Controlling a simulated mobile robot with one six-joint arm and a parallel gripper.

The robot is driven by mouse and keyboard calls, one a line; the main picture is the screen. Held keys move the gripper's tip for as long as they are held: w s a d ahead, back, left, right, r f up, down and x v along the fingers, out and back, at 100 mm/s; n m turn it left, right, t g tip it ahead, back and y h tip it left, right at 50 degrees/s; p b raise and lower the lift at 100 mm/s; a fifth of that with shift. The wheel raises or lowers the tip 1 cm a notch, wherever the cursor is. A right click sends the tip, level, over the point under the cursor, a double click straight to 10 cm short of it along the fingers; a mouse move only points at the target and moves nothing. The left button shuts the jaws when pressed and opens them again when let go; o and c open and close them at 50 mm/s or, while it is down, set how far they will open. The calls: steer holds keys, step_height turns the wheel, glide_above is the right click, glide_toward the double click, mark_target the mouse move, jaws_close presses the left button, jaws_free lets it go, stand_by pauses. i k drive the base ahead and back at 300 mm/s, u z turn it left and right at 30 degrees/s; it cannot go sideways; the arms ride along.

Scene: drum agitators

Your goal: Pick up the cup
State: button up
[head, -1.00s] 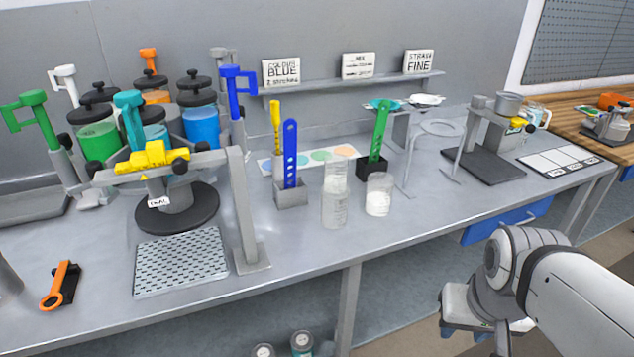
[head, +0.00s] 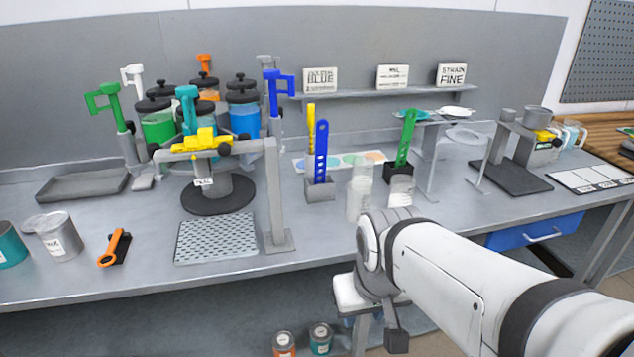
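A tall clear cup (head: 359,192) stands upright on the grey bench, right of the centre. A shorter clear cup with pale contents (head: 401,190) stands just right of it, its lower part hidden behind my arm. Which of these is the task's cup I cannot tell. My gripper (head: 385,325) hangs below the bench's front edge, in front of it and lower than both cups. My arm hides most of it, and its fingers do not show clearly.
Holders with blue (head: 321,155) and green (head: 405,140) perforated sticks stand close behind the cups. A metal stand (head: 272,200) and perforated tray (head: 215,238) are to the left. Tins (head: 60,238) stand far left. A blue drawer (head: 535,236) lies under the bench.

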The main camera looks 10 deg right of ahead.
mark_target(358, 202)
steer(key=z, duration=0.05)
steer(key=i, duration=1)
steer(key=u, duration=0.05)
